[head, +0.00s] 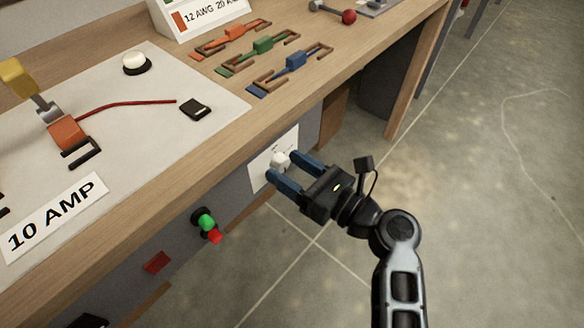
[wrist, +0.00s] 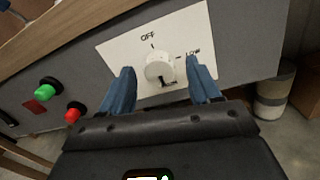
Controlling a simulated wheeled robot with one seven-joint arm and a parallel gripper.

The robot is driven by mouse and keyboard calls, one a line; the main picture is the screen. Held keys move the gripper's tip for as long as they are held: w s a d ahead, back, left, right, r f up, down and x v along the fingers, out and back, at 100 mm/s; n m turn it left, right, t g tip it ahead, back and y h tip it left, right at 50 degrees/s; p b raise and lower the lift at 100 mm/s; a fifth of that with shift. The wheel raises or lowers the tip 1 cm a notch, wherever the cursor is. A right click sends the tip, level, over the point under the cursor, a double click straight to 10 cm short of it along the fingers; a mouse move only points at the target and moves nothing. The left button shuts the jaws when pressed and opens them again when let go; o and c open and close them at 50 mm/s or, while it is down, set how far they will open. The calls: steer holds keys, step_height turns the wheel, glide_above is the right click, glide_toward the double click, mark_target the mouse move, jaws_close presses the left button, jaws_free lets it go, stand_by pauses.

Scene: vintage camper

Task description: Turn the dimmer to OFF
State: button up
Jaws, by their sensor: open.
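The dimmer is a white round knob (wrist: 160,66) on a white plate (wrist: 120,48) on the grey front panel below the bench top. The plate reads OFF above the knob and LOW to its right; a lower marking is partly hidden. A dark mark shows at the knob's lower edge, but I cannot tell its pointing direction for certain. My gripper (wrist: 161,72) is open, one blue finger on each side of the knob; I cannot tell whether either touches. In the head view, the knob (head: 279,159) shows between the fingertips of my gripper (head: 283,166).
A green button (head: 206,222) and a red button (head: 215,237) stick out of the panel left of the plate. The wooden bench edge (head: 190,164) overhangs above. Coloured clips and a 10 AMP sign (head: 52,218) lie on top. Open floor (head: 480,200) lies to the right.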

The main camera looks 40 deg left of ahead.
steer(key=shift+c, duration=0.3)
steer(key=c, duration=1)
